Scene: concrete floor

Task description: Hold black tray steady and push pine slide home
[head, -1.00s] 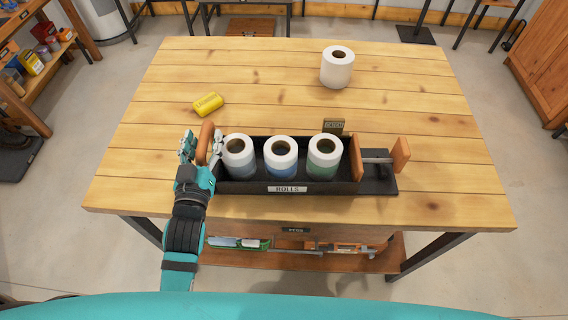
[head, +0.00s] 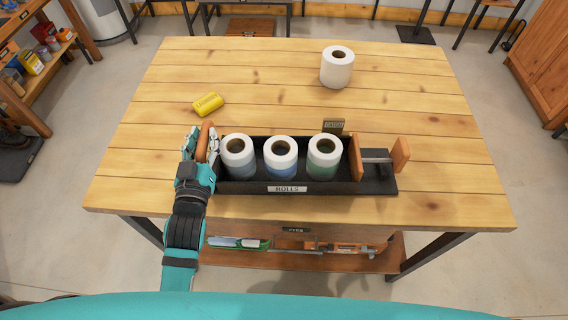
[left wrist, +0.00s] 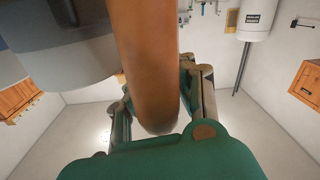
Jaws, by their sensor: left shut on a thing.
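The black tray (head: 335,188) lies on the table with a "ROLLS" label on its front and three paper rolls (head: 281,150) standing in a row inside. A wooden grip (head: 204,137) rises at its left end. My left gripper (head: 202,146) is shut on this grip; in the left wrist view the brown grip (left wrist: 150,60) runs between the fingers. The pine slide (head: 355,158) stands upright right of the rolls, with a gap to the nearest one. A rod joins it to a wooden end piece (head: 401,155) at the right. My right gripper is not in view.
A loose white roll (head: 337,68) stands at the back of the table (head: 440,100). A yellow object (head: 208,103) lies behind the tray's left end. A small dark sign (head: 334,126) stands behind the tray. The table right of the tray is clear.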

